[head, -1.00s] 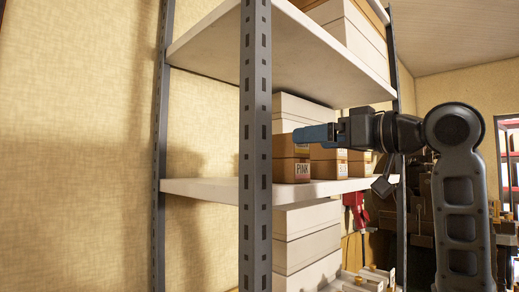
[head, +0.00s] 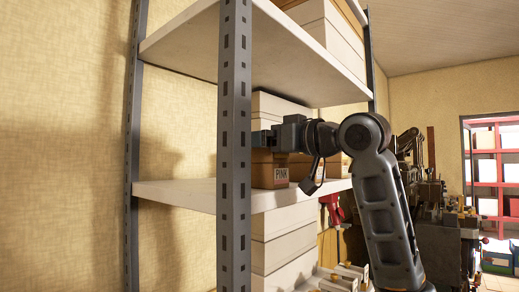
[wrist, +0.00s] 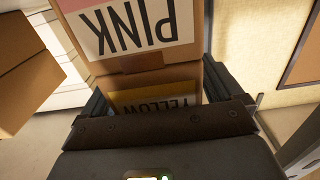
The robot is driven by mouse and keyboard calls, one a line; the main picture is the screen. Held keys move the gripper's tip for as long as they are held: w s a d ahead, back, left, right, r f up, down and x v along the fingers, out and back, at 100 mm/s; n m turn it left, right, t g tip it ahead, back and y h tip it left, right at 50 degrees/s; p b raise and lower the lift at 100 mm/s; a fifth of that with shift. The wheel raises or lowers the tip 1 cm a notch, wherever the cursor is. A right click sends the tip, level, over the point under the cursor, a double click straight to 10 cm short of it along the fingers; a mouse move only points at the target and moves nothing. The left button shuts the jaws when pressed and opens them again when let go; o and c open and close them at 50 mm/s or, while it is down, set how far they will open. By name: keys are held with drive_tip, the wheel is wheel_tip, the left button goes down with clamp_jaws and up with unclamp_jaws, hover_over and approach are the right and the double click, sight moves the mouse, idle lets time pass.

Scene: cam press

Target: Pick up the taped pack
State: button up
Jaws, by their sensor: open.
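The taped pack looks like two small brown cartons, with a brown strip across their seam. In the wrist view, the carton labelled PINK (wrist: 140,28) and the one labelled YELLOW (wrist: 160,92) appear upside down. In the head view, the PINK carton (head: 270,172) stands on the middle shelf, with a brown carton on it partly hidden by my gripper (head: 262,138). My gripper (wrist: 155,85) is open, one finger on each side of the YELLOW carton. I cannot tell whether the fingers touch it.
The middle shelf (head: 180,192) has a grey perforated post (head: 235,130) at its front. The upper shelf (head: 190,45) is overhead. White boxes (head: 280,103) stand behind the pack. Another brown carton (wrist: 28,75) is close by on the left in the wrist view.

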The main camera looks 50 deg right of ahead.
drive_tip(key=shift+c, duration=0.2)
drive_tip(key=c, duration=1.2)
drive_tip(key=shift+r, duration=0.1)
drive_tip(key=shift+r, duration=0.4)
wheel_tip(320, 180, up, 4)
drive_tip(key=shift+s+f+b, duration=0.1)
drive_tip(key=shift+f+b, duration=0.15)
drive_tip(key=shift+b, duration=0.15)
drive_tip(key=s+d+r, duration=0.2)
drive_tip(key=s+d+r+b, duration=0.1)
drive_tip(key=s+d+r, duration=0.1)
drive_tip(key=s+d, duration=0.1)
drive_tip(key=s+d+r, duration=0.2)
drive_tip(key=s+d, duration=0.1)
drive_tip(key=shift+d+r+b, duration=0.15)
drive_tip(key=shift+r+b, duration=0.15)
drive_tip(key=shift+s, duration=0.1)
